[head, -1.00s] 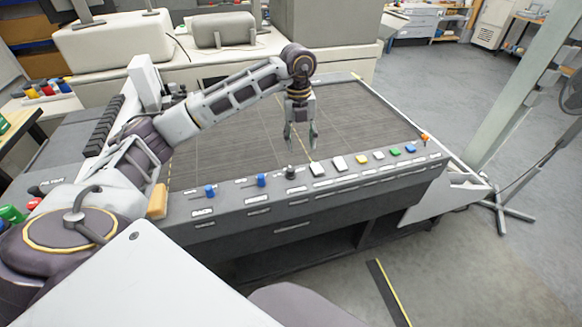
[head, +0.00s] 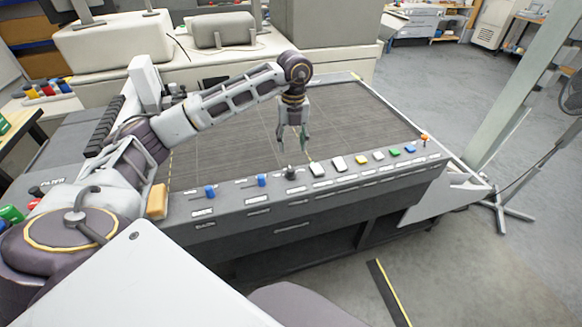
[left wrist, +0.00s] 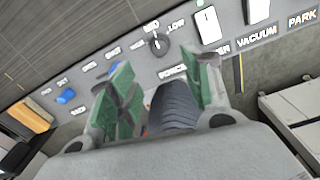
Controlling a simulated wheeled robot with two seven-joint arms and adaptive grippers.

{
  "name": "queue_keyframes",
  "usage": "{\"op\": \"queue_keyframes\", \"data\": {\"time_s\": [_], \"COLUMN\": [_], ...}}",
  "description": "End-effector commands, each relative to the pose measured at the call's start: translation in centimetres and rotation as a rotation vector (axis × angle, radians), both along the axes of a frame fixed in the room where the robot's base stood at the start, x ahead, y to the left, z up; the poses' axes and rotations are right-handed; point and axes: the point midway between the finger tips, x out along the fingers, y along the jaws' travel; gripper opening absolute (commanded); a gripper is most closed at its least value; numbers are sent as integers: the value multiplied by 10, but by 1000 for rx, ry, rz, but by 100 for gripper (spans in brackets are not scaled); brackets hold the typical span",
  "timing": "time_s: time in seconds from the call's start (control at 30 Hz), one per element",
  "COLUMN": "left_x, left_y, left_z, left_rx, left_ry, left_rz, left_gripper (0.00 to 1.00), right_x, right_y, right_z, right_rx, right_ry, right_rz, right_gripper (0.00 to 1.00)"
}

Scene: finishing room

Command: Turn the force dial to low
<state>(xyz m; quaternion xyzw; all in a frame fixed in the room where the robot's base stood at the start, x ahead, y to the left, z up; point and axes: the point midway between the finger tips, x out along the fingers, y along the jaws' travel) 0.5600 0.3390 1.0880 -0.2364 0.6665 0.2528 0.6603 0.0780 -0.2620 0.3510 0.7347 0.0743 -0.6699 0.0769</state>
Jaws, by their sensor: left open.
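My left gripper (head: 293,147) is open and empty, pointing down just above and behind the dial. In the left wrist view its green-padded fingers (left wrist: 165,78) are spread apart below the dial, not touching it. My right gripper is out of view.
The dark cutting bed (head: 350,115) behind is bare. A yellowish block (head: 157,201) sits at the panel's left end.

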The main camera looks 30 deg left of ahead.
Motion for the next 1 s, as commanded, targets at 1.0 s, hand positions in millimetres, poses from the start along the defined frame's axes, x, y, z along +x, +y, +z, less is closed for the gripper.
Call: {"op": "queue_keyframes", "data": {"time_s": [1.0], "left_x": [-2], "left_y": [2], "left_z": [-111], "left_rx": [-1], "left_ry": [1], "left_rz": [0], "left_gripper": [49], "right_x": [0], "right_y": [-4], "right_z": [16], "right_rx": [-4], "right_ry": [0], "right_rz": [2], "right_gripper": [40]}}
